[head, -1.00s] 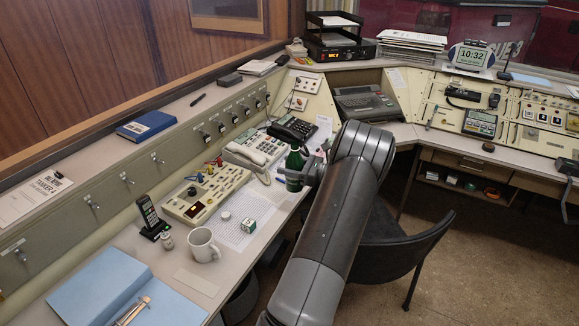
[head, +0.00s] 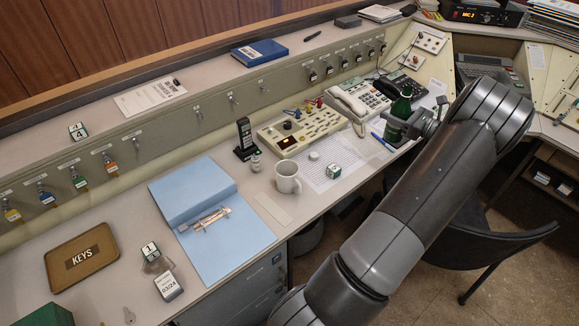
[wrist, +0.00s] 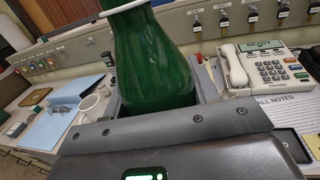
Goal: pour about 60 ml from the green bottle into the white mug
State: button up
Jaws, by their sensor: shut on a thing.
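The green bottle (head: 401,104) stands upright at the right part of the desk in the head view, and my gripper (head: 402,126) is shut around its lower body. In the wrist view the bottle (wrist: 152,62) fills the middle, rising between the jaws. Its base is hidden by my gripper, so I cannot tell whether it touches the desk. The white mug (head: 288,178) stands upright on the desk, left of the bottle and apart from it. The mug also shows at the left of the wrist view (wrist: 93,107). Its inside is not clear.
Between mug and bottle lie a printed sheet (head: 328,165), a small green-and-white cube (head: 334,171) and a blue pen (head: 383,141). A beige control panel (head: 300,128) and a telephone (head: 357,100) stand behind. A blue folder (head: 229,240) lies left of the mug. A dark chair (head: 490,240) stands in front.

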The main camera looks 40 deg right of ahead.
jog(key=w+a+n+g+y, duration=0.2)
jog(key=w+a+n+y, duration=0.15)
jog(key=a, duration=0.95)
jog(key=w+a+r+n+g+y, duration=0.1)
jog(key=w+a+n+g+y, duration=0.2)
jog(key=a, duration=1.1)
jog(key=w+a+n+g+y, duration=0.25)
jog(key=a+y, duration=0.25)
jog(key=a, duration=0.8)
notch_tip(320, 180, down, 12)
jog(key=shift+s+a+r, duration=0.2)
jog(key=shift+s, duration=0.2)
jog(key=shift+y, duration=0.25)
